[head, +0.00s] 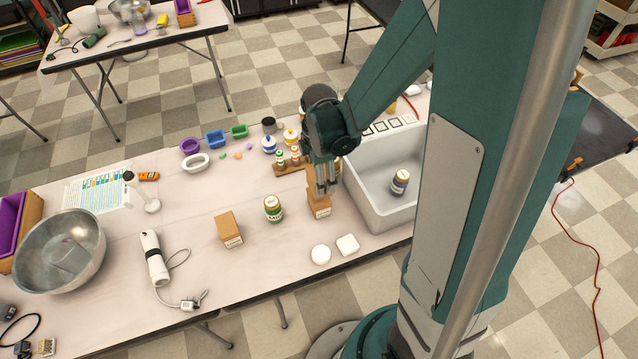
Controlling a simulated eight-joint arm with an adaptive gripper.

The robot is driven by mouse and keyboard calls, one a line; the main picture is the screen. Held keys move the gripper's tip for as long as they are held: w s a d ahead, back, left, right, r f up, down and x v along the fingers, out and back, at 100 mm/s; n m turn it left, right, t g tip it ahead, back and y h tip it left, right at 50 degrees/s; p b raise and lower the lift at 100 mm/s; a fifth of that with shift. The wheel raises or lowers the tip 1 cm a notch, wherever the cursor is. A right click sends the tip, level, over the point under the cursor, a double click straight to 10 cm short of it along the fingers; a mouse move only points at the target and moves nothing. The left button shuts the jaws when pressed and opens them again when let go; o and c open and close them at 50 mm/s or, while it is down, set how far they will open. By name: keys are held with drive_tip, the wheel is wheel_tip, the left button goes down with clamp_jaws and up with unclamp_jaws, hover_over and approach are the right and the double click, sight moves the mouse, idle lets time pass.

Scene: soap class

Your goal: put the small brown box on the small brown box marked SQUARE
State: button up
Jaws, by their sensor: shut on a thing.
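A small brown box (319,206) is between the fingers of my gripper (323,187), which is shut on its upper part. A faint label shows low on this box. I cannot tell whether it touches the table. A second small brown box (229,230) stands upright on the table, left of my gripper and apart from it. It has small dark print low on its front. The print on both boxes is too small to read, so I cannot tell which is marked SQUARE.
A white sink (366,205) with a purple-labelled jar (400,182) is right of my gripper. Two white soaps (334,249) lie in front. A metal bowl (60,252) and a white handheld device (154,258) are at left.

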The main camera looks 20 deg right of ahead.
drive_tip(key=shift+f, duration=1.75)
drive_tip(key=shift+f+b, duration=0.15)
drive_tip(key=shift+b, duration=0.2)
drive_tip(key=o, duration=0.9)
drive_tip(key=shift+r, duration=0.25)
drive_tip(key=shift+r+p, duration=0.9)
drive_tip(key=shift+r, duration=4.95)
drive_tip(key=shift+r, duration=0.15)
